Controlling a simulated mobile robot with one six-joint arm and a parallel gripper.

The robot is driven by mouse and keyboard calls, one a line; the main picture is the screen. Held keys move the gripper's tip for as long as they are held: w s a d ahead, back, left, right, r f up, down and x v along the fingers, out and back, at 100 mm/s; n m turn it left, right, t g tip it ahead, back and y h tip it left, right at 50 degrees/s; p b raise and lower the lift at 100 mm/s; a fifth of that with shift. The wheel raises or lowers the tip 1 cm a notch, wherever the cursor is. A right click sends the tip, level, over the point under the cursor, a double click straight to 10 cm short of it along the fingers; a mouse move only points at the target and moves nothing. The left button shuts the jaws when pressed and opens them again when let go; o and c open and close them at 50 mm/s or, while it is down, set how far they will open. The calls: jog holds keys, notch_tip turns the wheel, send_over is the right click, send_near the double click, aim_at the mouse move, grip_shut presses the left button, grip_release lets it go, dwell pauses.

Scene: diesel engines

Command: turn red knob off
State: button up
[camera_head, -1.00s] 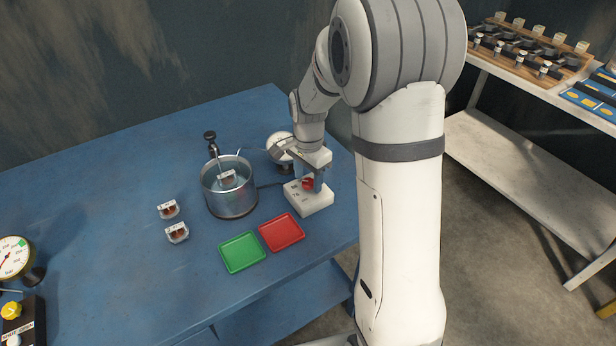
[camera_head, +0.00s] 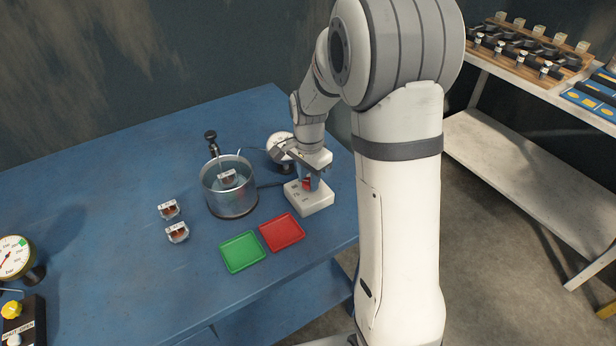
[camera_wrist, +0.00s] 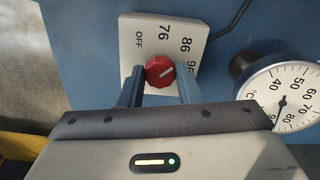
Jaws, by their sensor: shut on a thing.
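The red knob (camera_wrist: 159,71) sits on a white control box (camera_wrist: 133,24) marked OFF, 76, 86 and 96. Its light pointer line slants up and right in the wrist view, toward the 86 and 96 side rather than OFF. My gripper (camera_wrist: 159,84) is shut on the knob, one finger on each side. In the head view my gripper (camera_head: 309,183) is over the white box (camera_head: 318,204), and the knob (camera_head: 306,184) is partly hidden between the fingers.
A metal pot (camera_head: 231,190) with a part hung inside stands left of the box. A dial gauge (camera_wrist: 282,97) stands close by. A red tray (camera_head: 282,232), a green tray (camera_head: 243,252) and two small parts (camera_head: 177,232) lie on the blue table (camera_head: 110,170).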

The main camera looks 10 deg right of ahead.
jog(key=n, duration=0.4)
jog(key=shift+n+b, duration=0.35)
jog(key=shift+n, duration=0.05)
jog(key=n, duration=0.4)
jog(key=shift+n, duration=0.3)
jog(key=n, duration=0.4)
jog(key=shift+b, duration=0.35)
jog(key=shift+n, duration=2.3)
jog(key=o, duration=1)
jog(key=shift+c, duration=0.2)
